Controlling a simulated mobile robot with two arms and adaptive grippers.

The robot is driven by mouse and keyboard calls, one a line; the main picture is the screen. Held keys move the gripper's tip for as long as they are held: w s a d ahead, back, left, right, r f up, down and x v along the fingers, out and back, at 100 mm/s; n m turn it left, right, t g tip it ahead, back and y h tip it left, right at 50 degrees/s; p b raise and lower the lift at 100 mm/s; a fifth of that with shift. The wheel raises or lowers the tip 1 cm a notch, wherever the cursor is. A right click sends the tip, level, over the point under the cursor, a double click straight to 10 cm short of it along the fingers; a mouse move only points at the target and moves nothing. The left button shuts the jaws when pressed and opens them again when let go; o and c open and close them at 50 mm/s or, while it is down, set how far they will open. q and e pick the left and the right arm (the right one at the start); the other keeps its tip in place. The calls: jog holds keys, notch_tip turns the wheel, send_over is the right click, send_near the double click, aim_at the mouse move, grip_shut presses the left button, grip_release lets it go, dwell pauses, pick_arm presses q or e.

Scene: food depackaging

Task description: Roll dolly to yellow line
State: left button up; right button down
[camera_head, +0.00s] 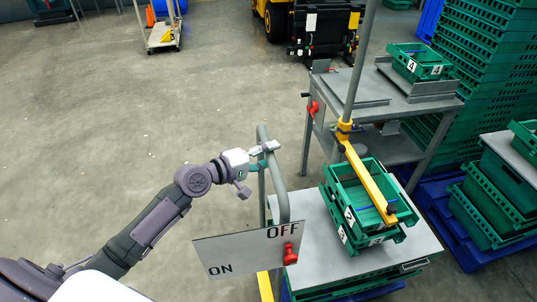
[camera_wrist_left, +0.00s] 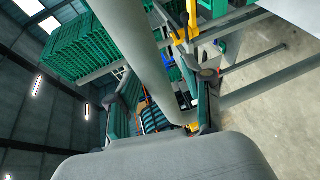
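A grey tubular push handle (camera_head: 283,190) rises at the left end of a grey-topped cart (camera_head: 312,240), which seems to be the dolly. Two stacked green crates (camera_head: 343,192) sit on its top. My left gripper (camera_head: 268,160) is at the upper bend of the handle, its fingers spread. In the left wrist view, the thick grey tube (camera_wrist_left: 150,60) crosses close in front of the camera, with the fingers (camera_wrist_left: 163,112) apart on either side. I cannot tell whether they touch it. My right gripper is out of view. I cannot make out a clear yellow floor line.
An ON/OFF panel (camera_head: 235,252) with a red knob stands before the handle. A grey workstation (camera_head: 390,95) and tall green crate stacks (camera_head: 490,60) crowd the right. A yellow-black vehicle (camera_head: 315,25) and a small trolley (camera_head: 163,38) stand behind. The floor at left is clear.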

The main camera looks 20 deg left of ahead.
pick_arm(q)
jog(key=v, duration=1.2)
jog(key=shift+f, duration=0.1)
